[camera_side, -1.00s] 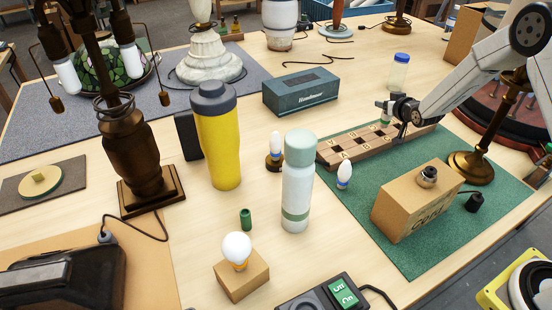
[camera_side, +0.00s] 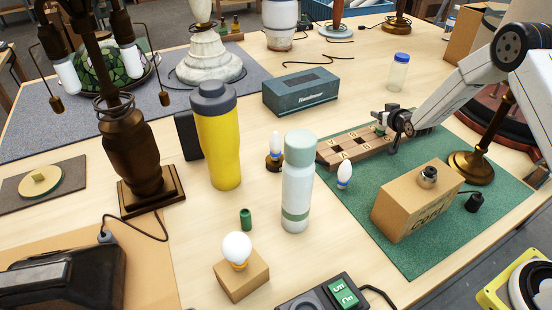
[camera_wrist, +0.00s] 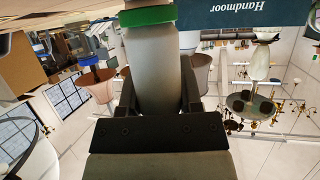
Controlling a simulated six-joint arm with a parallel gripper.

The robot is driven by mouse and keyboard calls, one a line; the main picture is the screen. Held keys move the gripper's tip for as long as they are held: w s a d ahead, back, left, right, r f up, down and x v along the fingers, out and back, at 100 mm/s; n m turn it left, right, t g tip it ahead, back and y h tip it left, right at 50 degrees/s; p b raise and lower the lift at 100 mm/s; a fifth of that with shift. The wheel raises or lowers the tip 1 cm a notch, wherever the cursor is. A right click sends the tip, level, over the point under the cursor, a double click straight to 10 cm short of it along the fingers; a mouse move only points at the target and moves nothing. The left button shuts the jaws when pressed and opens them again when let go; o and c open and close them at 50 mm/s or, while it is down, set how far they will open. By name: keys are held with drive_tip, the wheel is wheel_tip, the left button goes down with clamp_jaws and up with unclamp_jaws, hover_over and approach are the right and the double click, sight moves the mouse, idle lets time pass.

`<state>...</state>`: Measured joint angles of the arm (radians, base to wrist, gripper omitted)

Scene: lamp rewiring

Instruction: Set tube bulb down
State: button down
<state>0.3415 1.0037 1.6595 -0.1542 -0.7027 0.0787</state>
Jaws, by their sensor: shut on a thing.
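My gripper (camera_side: 388,117) is at the far right end of the wooden compartment rack (camera_side: 328,156). It is shut on the tube bulb, a pale grey cylinder (camera_wrist: 154,65) with a green band at one end, seen between the two fingers in the wrist view. In the side view the tube bulb (camera_side: 381,129) is small, with its green part low at the rack's end. I cannot tell whether it touches the rack or sits in a compartment.
A teal Handmoor box (camera_side: 300,92) stands behind the rack. A clear jar with a blue cap (camera_side: 398,72) stands behind my gripper. A cardboard box (camera_side: 415,203) is on the green mat (camera_side: 345,225). A small bulb (camera_side: 344,175) stands before the rack.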

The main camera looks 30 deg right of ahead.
drive_tip(key=shift+f, duration=0.45)
drive_tip(key=shift+c, duration=1.4)
unclamp_jaws()
drive_tip(key=shift+r, duration=0.1)
drive_tip(key=shift+r, duration=0.4)
drive_tip(key=v, duration=1.2)
drive_tip(key=shift+f, duration=0.15)
hover_over(382, 133)
drive_tip(key=shift+w+d+f, duration=0.1)
drive_tip(key=shift+d+f, duration=0.05)
drive_tip(key=shift+f, duration=0.7)
drive_tip(key=shift+w+d+f, duration=0.1)
drive_tip(key=shift+f, duration=0.7)
